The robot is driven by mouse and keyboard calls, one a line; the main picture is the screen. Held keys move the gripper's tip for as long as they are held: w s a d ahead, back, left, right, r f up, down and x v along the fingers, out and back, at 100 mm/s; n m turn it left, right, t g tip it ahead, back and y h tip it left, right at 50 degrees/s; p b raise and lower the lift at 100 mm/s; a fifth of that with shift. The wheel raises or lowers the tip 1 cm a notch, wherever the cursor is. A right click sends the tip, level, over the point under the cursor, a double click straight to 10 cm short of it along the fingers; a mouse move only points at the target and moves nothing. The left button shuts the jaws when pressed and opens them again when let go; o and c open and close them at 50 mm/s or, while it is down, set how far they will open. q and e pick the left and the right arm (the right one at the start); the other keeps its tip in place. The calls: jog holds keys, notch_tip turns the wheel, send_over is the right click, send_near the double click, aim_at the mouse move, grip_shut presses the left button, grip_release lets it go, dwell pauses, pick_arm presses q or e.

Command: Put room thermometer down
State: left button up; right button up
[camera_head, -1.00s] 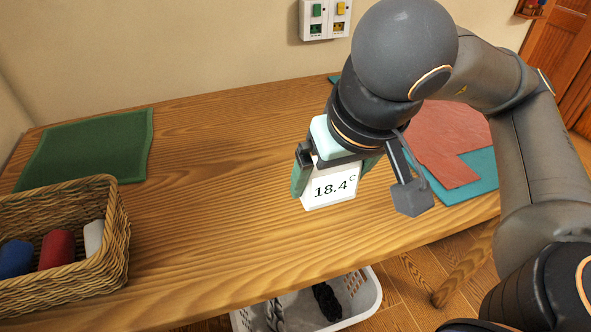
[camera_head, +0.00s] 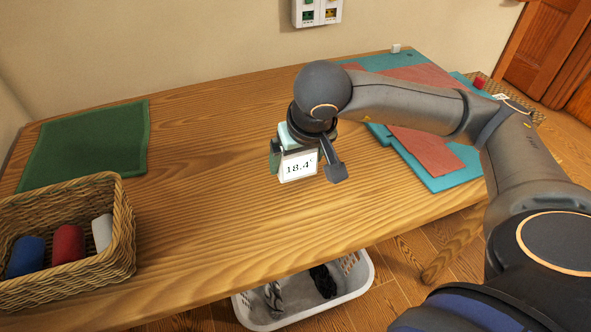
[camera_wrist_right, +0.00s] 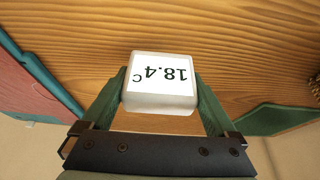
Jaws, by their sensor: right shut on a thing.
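The room thermometer (camera_head: 299,167) is a small white block whose display reads 18.4. My right gripper (camera_head: 294,152) is shut on it, over the middle of the wooden table (camera_head: 210,190). In the right wrist view the thermometer (camera_wrist_right: 160,85) sits between the two green fingers of my right gripper (camera_wrist_right: 160,95), with its display upside down in that picture. I cannot tell whether its base touches the table top. My left gripper is not in view.
A green mat (camera_head: 85,150) lies at the back left. A wicker basket (camera_head: 125,225) with blue, red and white rolls stands at the front left. Teal and red sheets (camera_head: 445,180) lie on the right. A white laundry basket (camera_head: 365,280) is below the front edge. Bare wood surrounds the thermometer.

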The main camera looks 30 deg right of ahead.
aim_at(295, 172)
jog(key=shift+s+x, duration=0.15)
jog(key=shift+x, duration=0.9)
jog(key=shift+s+x, duration=0.2)
jog(key=shift+x, duration=0.85)
jog(key=shift+a+f, duration=0.1)
jog(key=shift+f, duration=0.05)
jog(key=shift+f+b, duration=0.25)
jog(key=shift+b, duration=0.25)
jog(key=o, duration=1)
jog(key=shift+r, duration=0.1)
jog(key=shift+o, duration=0.2)
